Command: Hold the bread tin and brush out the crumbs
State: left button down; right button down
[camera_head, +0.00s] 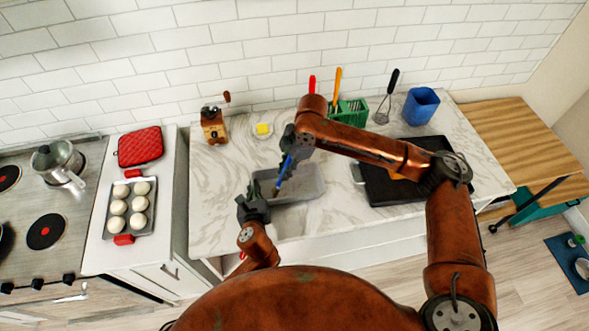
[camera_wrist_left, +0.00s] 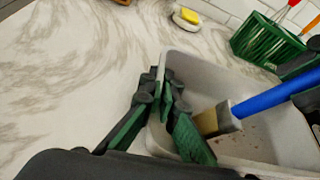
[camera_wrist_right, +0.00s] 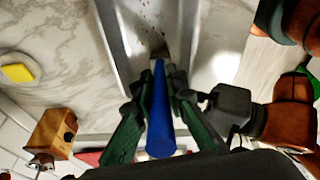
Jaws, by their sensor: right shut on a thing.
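The grey bread tin (camera_head: 305,186) lies on the marble counter; its near-left part is hidden by my left gripper. My left gripper (camera_head: 252,207) is at its left end. In the left wrist view its fingers (camera_wrist_left: 160,90) close on the tin wall, one outside and one inside. My right gripper (camera_head: 288,160) is shut on the blue handle of the brush (camera_head: 283,172), above the tin. In the left wrist view the tan bristles (camera_wrist_left: 207,122) point down inside the tin. Small dark crumbs (camera_wrist_right: 154,32) are scattered on the tin floor.
A black tray (camera_head: 385,182) lies to the right, under my right arm. Behind are a wooden grinder (camera_head: 213,125), yellow butter on a dish (camera_head: 263,129), a green utensil basket (camera_head: 350,112), a whisk (camera_head: 385,105) and a blue container (camera_head: 420,106). The counter left of the tin is clear.

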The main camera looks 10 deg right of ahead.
jog(key=shift+a, duration=0.25)
jog(key=shift+w, duration=1.25)
jog(key=d, duration=0.6)
jog(key=shift+w+d, duration=0.15)
jog(key=shift+d, duration=0.2)
